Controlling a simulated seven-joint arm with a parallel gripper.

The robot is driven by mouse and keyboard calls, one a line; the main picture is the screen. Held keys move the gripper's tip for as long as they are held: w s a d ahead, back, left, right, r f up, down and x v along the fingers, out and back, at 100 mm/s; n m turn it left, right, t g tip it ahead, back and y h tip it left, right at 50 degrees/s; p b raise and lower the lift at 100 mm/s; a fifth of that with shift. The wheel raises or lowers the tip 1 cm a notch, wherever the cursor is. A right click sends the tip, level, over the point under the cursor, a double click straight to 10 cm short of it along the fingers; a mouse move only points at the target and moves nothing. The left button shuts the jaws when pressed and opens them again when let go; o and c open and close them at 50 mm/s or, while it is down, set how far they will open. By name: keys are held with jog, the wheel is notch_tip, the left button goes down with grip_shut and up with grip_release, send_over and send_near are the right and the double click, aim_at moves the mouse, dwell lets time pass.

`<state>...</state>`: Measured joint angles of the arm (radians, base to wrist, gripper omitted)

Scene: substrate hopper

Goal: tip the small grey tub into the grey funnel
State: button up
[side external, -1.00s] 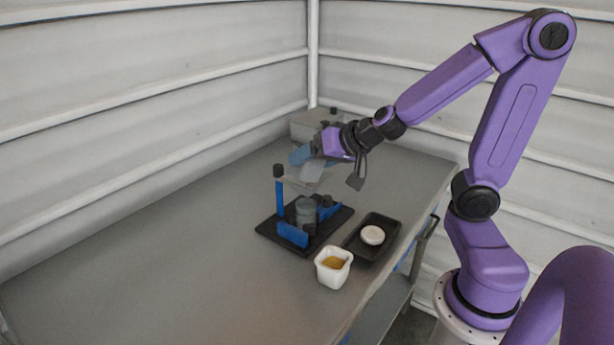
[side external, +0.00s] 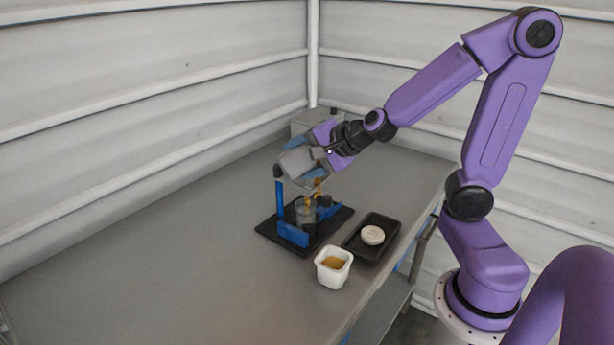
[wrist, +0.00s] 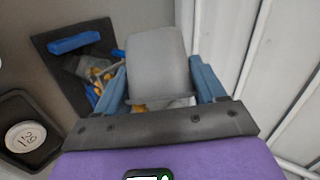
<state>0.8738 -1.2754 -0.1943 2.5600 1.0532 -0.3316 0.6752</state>
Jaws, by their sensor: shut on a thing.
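My gripper (side external: 309,159) is shut on the small grey tub (side external: 297,161) and holds it steeply tilted above the stand. In the wrist view the tub (wrist: 158,58) sits between my two blue fingers. Yellow-brown grains (side external: 318,188) show below the tub, at the grey funnel and lower, around the jar. The grey funnel (side external: 287,181) is held on the blue post, mostly hidden by the tub and my fingers. A grey jar (side external: 306,217) stands beneath it. I cannot tell how much is left in the tub.
The stand has a black base (side external: 335,226) and blue brackets (side external: 292,235). A white cup (side external: 333,268) with yellow-brown contents stands in front. A black tray (side external: 355,245) with a white disc (side external: 372,235) lies at right. A grey box (side external: 303,122) is behind. The table's left side is clear.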

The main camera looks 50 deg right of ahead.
jog(key=m, duration=0.3)
jog(key=shift+w+d+f+m, duration=0.2)
jog(key=shift+w+d+m, duration=0.05)
jog(key=shift+w+m, duration=0.15)
jog(key=m, duration=0.2)
jog(key=shift+w+d+f+m, duration=0.1)
jog(key=shift+d+f+m, duration=0.2)
jog(key=shift+m, duration=0.1)
jog(key=m, duration=0.1)
jog(key=d+m, duration=0.1)
jog(key=m, duration=0.3)
jog(key=shift+w+d+r+t, duration=0.1)
jog(key=shift+w+d+t, duration=0.1)
jog(key=shift+w+t, duration=0.1)
jog(key=shift+s+a, duration=0.1)
jog(key=shift+a, duration=0.05)
